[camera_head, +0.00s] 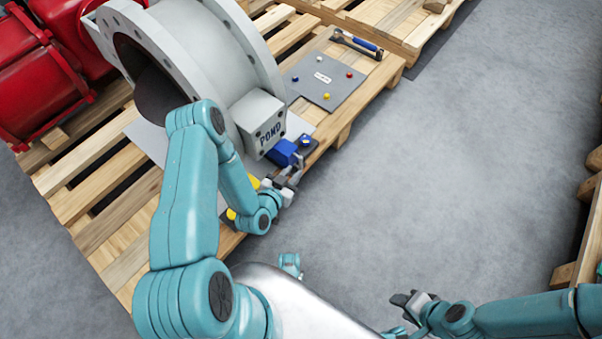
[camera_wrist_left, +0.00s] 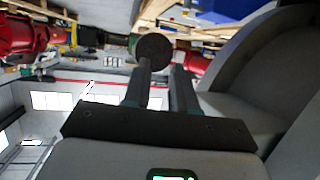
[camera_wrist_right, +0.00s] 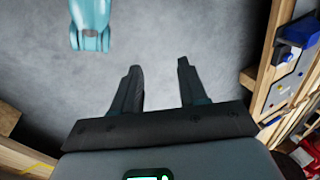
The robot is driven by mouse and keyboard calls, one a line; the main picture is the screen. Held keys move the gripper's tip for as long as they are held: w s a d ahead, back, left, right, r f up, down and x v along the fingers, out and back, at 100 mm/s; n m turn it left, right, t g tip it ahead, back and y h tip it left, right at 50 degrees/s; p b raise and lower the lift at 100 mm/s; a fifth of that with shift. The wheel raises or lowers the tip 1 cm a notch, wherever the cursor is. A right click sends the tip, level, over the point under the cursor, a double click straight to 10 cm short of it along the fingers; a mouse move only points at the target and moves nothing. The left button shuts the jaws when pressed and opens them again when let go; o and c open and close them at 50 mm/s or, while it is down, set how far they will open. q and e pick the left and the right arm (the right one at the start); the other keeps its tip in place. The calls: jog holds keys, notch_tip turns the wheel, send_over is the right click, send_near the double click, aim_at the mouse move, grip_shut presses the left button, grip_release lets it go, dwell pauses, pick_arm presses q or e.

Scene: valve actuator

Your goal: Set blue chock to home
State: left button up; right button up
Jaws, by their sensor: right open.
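The blue chock (camera_head: 284,152) stands on the pallet against the front of the grey housing marked POND (camera_head: 262,122). A dark pad with a blue knob (camera_head: 306,142) lies just right of it. My left gripper (camera_head: 290,177) is just below the chock, close to it; I cannot tell whether they touch. My right gripper (camera_head: 408,300) is over the bare floor, far from the chock. In the right wrist view its fingers (camera_wrist_right: 159,75) are apart and empty.
The large grey flanged valve body (camera_head: 200,55) sits on the wooden pallet (camera_head: 95,215). Yellow pieces (camera_head: 231,213) lie partly hidden by my left arm. A grey board with coloured knobs (camera_head: 325,82) and a blue-handled tool (camera_head: 357,43) lie behind. The floor (camera_head: 450,150) right is clear.

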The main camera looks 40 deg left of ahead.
pick_arm(q)
notch_tip(320, 180, down, 8)
jog(key=s+a+y+b, duration=0.1)
jog(key=s+a+b, duration=0.1)
jog(key=b, duration=0.1)
jog(key=shift+n+g, duration=0.3)
jog(key=shift+n, duration=0.1)
jog(key=b+x, duration=0.2)
jog(key=x, duration=0.3)
jog(key=b+x, duration=0.2)
jog(key=x, duration=0.3)
jog(key=b+x, duration=0.2)
jog(key=x, duration=0.2)
jog(key=shift+w+a+f+b, duration=0.15)
jog(key=shift+w+a+b, duration=0.15)
jog(key=shift+a+b, duration=0.1)
jog(key=shift+w+f, duration=0.1)
jog(key=shift+w, duration=0.35)
pick_arm(e)
jog(key=w+f+t, duration=0.1)
jog(key=w+f, duration=0.3)
jog(key=f, duration=0.8)
jog(key=shift+w+d+t, duration=0.3)
jog(key=shift+d+t, duration=0.1)
jog(key=shift+d, duration=0.05)
pick_arm(q)
jog(key=shift+a, duration=0.1)
grip_shut()
